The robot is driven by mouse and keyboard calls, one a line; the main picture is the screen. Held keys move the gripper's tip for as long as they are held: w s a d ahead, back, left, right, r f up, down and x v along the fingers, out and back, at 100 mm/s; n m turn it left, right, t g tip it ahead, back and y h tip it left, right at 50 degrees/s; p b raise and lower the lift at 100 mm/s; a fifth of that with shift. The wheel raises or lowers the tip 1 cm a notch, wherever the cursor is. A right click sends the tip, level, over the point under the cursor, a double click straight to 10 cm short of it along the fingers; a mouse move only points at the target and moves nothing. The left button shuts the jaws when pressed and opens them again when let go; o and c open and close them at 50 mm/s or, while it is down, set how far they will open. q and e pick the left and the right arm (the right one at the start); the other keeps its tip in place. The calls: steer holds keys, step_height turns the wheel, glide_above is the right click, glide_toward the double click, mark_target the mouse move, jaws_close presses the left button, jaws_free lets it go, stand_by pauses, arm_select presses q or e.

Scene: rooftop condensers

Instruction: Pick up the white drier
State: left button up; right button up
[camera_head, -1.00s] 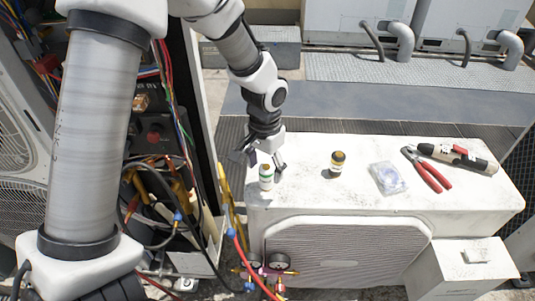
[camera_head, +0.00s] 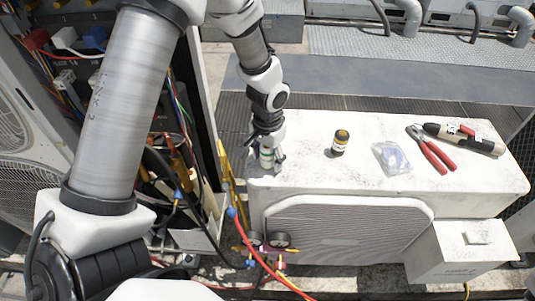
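The white drier (camera_head: 266,158) is a small upright white cylinder with a green band, at the left end of the white condenser unit's top (camera_head: 305,178). My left gripper (camera_head: 267,155) reaches down to it from above, with one finger on each side. The fingers look closed against it and partly cover it. The drier appears to still stand on the top. My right gripper is not in view.
Gauges with hoses (camera_head: 268,240) hang at the front left. An open wired cabinet is at left.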

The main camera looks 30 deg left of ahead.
arm_select(q)
jaws_close()
step_height(320, 180, up, 10)
steer(key=shift+w+f+p, duration=0.1)
steer(key=shift+p, duration=0.2)
